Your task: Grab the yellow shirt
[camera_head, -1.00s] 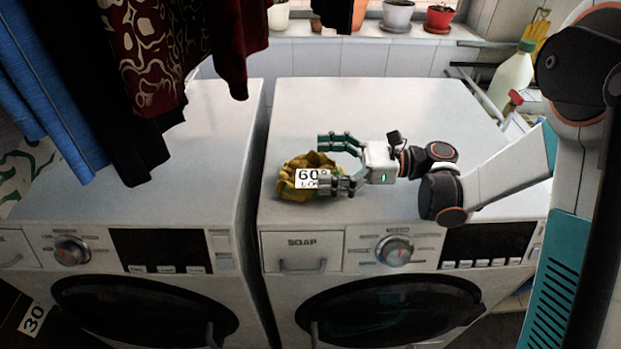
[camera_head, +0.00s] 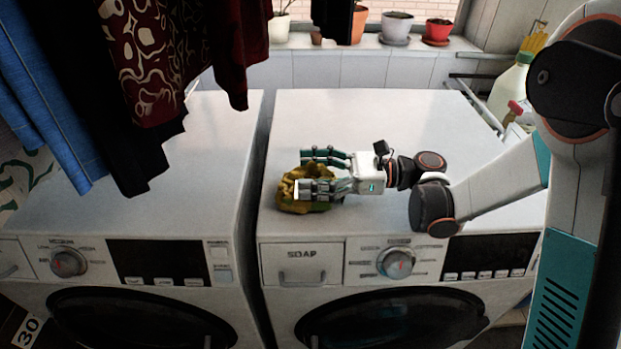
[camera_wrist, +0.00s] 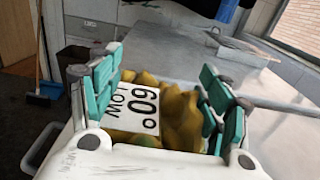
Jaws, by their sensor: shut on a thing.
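The yellow shirt (camera_head: 290,190) is a crumpled yellow bundle on top of the right washing machine, near its left edge. My gripper (camera_head: 308,172) reaches it from the right, with its fingers around the bundle. In the wrist view the yellow cloth (camera_wrist: 178,112) fills the space between the teal finger pads of my gripper (camera_wrist: 160,100). A white tag with black print (camera_wrist: 135,105) lies on the cloth there. The fingers are closed on the cloth. They hide part of the shirt in the head view.
The right washing machine (camera_head: 400,120) has a mostly clear top. Another washing machine (camera_head: 120,200) stands to its left. Dark and blue clothes (camera_head: 185,50) hang at the upper left. Potted plants (camera_head: 397,25) line the sill behind. A bottle (camera_head: 510,85) stands at the right.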

